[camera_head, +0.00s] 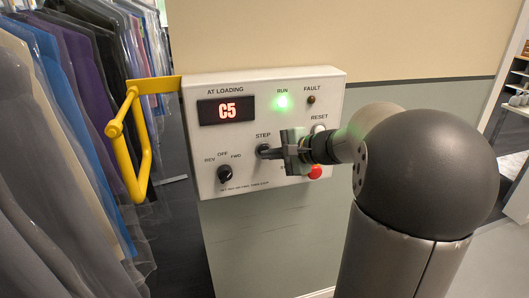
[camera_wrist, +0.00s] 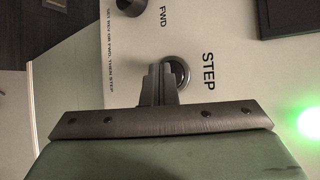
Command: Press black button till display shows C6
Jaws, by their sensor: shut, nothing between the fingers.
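The display (camera_head: 226,110) on the control box reads C5 in red. The black STEP button (camera_wrist: 178,72) shows in the wrist view as a dark round centre in a metal ring, partly hidden by my fingers. My gripper (camera_head: 264,152) is shut and empty, with its fingertips at the STEP button. I cannot tell whether the tips press it or stop just short. In the wrist view the gripper (camera_wrist: 160,72) overlaps the left edge of the ring.
A black selector knob (camera_head: 224,174) sits below left of STEP. A red button (camera_head: 315,172) and a white RESET button (camera_head: 319,130) are to the right. The RUN lamp (camera_head: 281,101) glows green; the FAULT lamp (camera_head: 311,99) is dark. A yellow bar (camera_head: 143,150) and bagged garments (camera_head: 60,150) stand left.

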